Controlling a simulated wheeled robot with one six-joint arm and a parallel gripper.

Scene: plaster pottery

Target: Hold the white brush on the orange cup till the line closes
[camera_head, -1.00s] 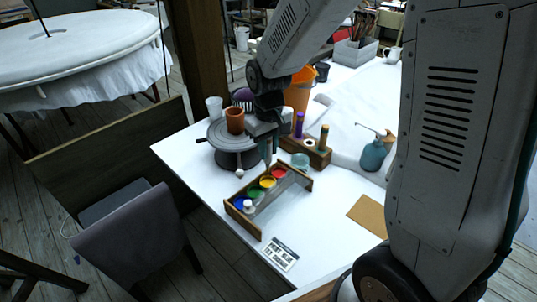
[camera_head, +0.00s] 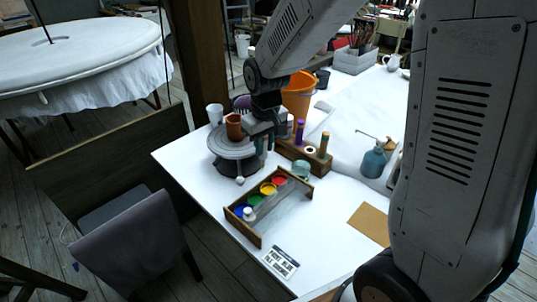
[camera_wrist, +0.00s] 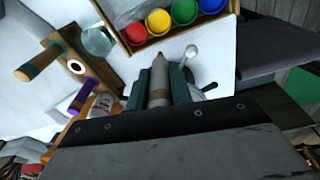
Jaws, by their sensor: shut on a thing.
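The orange cup (camera_head: 234,127) is terracotta-coloured and stands upright on the grey round turntable (camera_head: 226,165). My gripper (camera_head: 264,145) is just right of the cup in the head view, over the turntable's right side. In the wrist view, my gripper (camera_wrist: 159,78) is shut on a pale, tapered brush (camera_wrist: 159,68), tip pointing up the picture. I cannot tell whether the brush touches the cup. No line on the cup can be made out. The cup is not visible in the wrist view.
The paint tray (camera_head: 259,238) with several colours lies in front of the turntable. A wooden brush block (camera_head: 291,150) with purple and green-banded handles and a glass jar (camera_head: 301,168) stand to the right. A white cup (camera_head: 215,113) and an orange bucket (camera_head: 298,96) stand behind.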

